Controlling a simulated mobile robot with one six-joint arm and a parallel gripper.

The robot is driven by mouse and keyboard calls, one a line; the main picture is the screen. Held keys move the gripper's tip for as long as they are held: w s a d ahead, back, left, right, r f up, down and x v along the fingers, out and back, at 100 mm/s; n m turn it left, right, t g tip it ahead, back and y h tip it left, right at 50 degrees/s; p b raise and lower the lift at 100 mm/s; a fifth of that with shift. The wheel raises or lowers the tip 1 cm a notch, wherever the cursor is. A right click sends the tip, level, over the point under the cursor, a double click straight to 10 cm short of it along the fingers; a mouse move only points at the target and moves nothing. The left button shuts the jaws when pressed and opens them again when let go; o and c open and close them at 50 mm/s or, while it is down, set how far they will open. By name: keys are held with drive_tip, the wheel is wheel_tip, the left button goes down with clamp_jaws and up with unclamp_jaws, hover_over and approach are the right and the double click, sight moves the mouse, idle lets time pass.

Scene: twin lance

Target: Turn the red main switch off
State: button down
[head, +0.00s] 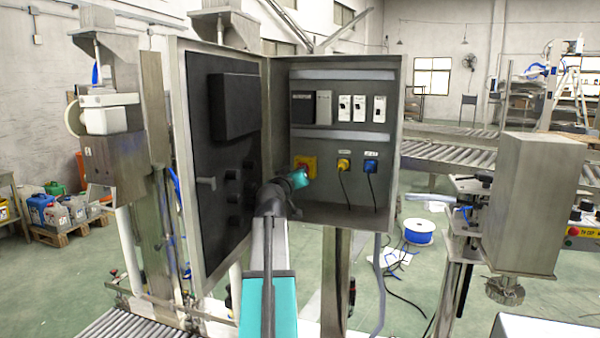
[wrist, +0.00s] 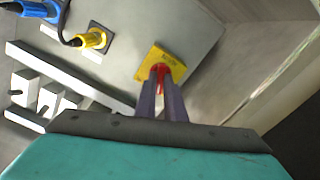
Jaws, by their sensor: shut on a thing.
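The red main switch (wrist: 158,72) sits on a yellow square plate (wrist: 172,62) on the back panel inside the open grey cabinet. In the head view the yellow plate (head: 311,163) shows at the lower left of the panel, with the switch mostly hidden behind my gripper. My gripper (wrist: 162,88) is at the switch, its two fingers shut on the red handle from either side. In the head view my gripper (head: 304,174) reaches in from below, its teal body near the plate. The handle's exact angle is hard to tell.
Right of the switch are a yellow plug (head: 343,163) and a blue plug (head: 371,166) with hanging black cables. White breakers (head: 360,107) sit above. The open cabinet door (head: 215,190) stands close to the left of my arm. The cabinet's right wall (head: 392,150) bounds the other side.

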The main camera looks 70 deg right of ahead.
drive_tip(key=n+p, duration=0.1)
drive_tip(key=n, duration=0.3)
drive_tip(key=shift+f, duration=0.15)
idle(0.4)
drive_tip(key=c, duration=1.8)
unclamp_jaws()
drive_tip(key=shift+c, duration=0.2)
drive_tip(key=shift+a, duration=0.1)
drive_tip(key=a+b, duration=0.1)
drive_tip(key=a, duration=1.2)
drive_tip(key=shift+s+a, duration=0.35)
drive_tip(key=shift+s, duration=0.05)
